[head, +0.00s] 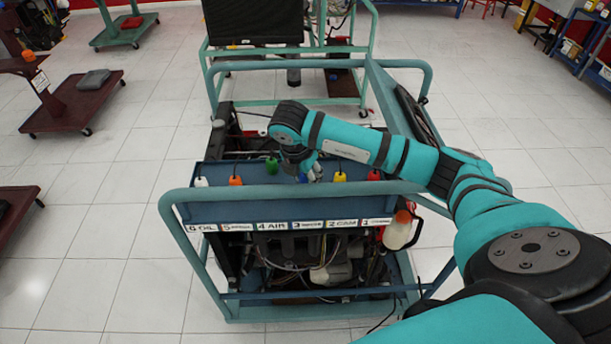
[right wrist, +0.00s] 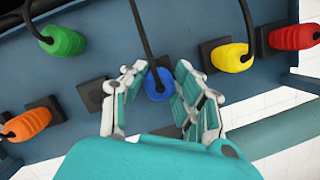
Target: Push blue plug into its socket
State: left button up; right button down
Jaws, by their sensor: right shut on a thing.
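The blue plug (right wrist: 158,84) is between the fingers of my right gripper (right wrist: 150,92) in the right wrist view, with a dark cable rising from it. The gripper is shut on it. A dark square socket (right wrist: 166,131) shows just below the plug, partly hidden by the gripper. I cannot tell how far the plug is in a socket. In the head view my right gripper (head: 308,172) is over the blue panel (head: 270,198), and the arm covers much of it. My left gripper is not in view.
A green plug (right wrist: 62,42), orange plug (right wrist: 27,123), yellow plug (right wrist: 232,57) and red plug (right wrist: 293,36) flank the gripper. A dark square socket (right wrist: 92,95) left of it looks empty. A teal tube frame (head: 180,225) surrounds the engine trainer.

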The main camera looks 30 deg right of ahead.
jog(key=shift+f+b, duration=0.3)
jog(key=shift+f, duration=0.15)
jog(key=c, duration=0.9)
grip_release()
jog(key=v, duration=1.2)
